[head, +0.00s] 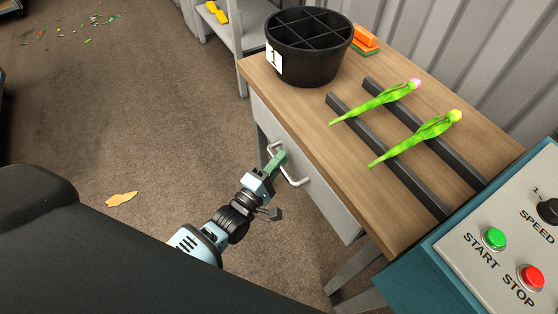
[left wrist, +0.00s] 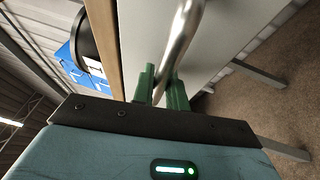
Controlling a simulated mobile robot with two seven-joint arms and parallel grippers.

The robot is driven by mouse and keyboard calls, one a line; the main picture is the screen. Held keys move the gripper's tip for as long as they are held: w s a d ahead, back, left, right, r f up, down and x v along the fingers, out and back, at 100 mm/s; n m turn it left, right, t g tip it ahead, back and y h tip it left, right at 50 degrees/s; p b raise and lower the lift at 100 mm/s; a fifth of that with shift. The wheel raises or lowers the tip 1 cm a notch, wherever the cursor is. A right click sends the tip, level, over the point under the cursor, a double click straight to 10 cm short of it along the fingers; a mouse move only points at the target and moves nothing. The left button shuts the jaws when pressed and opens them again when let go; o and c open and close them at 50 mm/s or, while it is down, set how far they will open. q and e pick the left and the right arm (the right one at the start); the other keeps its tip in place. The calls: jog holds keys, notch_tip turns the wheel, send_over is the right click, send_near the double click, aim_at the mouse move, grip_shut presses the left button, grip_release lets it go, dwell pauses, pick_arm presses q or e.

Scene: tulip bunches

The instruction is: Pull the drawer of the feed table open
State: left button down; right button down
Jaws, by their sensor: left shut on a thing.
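The feed table (head: 292,107) has a wooden top and a pale grey drawer front (head: 325,198) on its left side. A silver bar handle (head: 295,182) is fixed to the drawer front. My left gripper (head: 277,160) is at the handle, its green fingers around the bar. In the left wrist view the green fingers (left wrist: 162,88) are closed on the metal handle (left wrist: 180,45), beside the drawer front (left wrist: 145,38). The drawer looks flush with the table, with no clear gap. My right gripper is not in view.
On the table stand a black divided bucket (head: 308,68) marked 1 and two dark rails (head: 405,188) with a pink tulip (head: 375,102) and a yellow tulip (head: 415,140) across them. A control box (head: 500,262) is at lower right. The floor left of the drawer is open.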

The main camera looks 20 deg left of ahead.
pick_arm(q)
jog(key=s+a+p, duration=0.3)
jog(key=s+a, duration=1.2)
jog(key=s, duration=0.4)
jog(key=shift+s+a, duration=0.2)
jog(key=shift+s, duration=0.2)
jog(key=c, duration=1.4)
grip_release()
jog(key=b+v, duration=0.1)
jog(key=v, duration=0.6)
jog(key=shift+s, duration=0.4)
